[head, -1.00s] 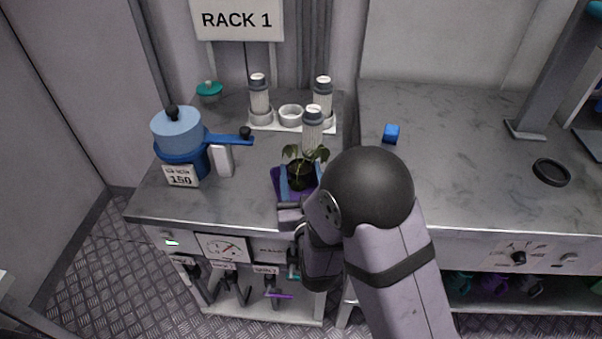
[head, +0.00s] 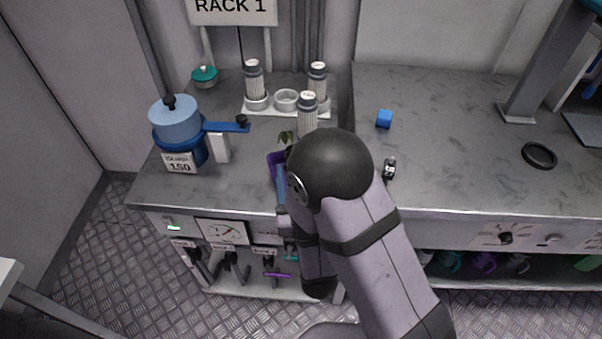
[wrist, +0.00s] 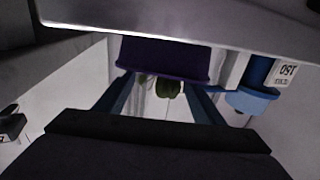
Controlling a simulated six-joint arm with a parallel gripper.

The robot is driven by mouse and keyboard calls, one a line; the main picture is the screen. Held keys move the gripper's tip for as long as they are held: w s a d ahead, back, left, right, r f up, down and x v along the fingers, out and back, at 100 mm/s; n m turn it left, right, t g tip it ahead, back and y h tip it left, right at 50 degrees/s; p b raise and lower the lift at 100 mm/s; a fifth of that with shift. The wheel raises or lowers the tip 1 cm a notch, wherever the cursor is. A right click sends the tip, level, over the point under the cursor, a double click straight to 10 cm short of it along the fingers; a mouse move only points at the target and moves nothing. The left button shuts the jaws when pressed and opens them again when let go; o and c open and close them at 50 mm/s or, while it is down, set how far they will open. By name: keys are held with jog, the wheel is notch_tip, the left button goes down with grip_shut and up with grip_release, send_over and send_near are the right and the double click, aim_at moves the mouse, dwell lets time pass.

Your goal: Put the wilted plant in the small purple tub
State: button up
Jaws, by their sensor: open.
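The small purple tub (head: 273,160) stands at the front of the left counter, partly hidden by my arm in the head view. In the wrist view, which looks upside down, the tub (wrist: 165,58) is at the top centre. The wilted plant's green leaves (head: 287,137) show just past my wrist. In the wrist view the plant (wrist: 165,87) shows beyond the tub's rim, so it seems to be in the tub; its base is hidden. My gripper (wrist: 160,98) is open, with its blue fingers apart on either side of the plant. I see no contact with it.
A blue pot (head: 176,125) with a long handle stands left. A white holder (head: 268,108) with ribbed cylinders is behind.

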jog(key=shift+p+v, duration=1.2)
jog(key=shift+p, duration=0.15)
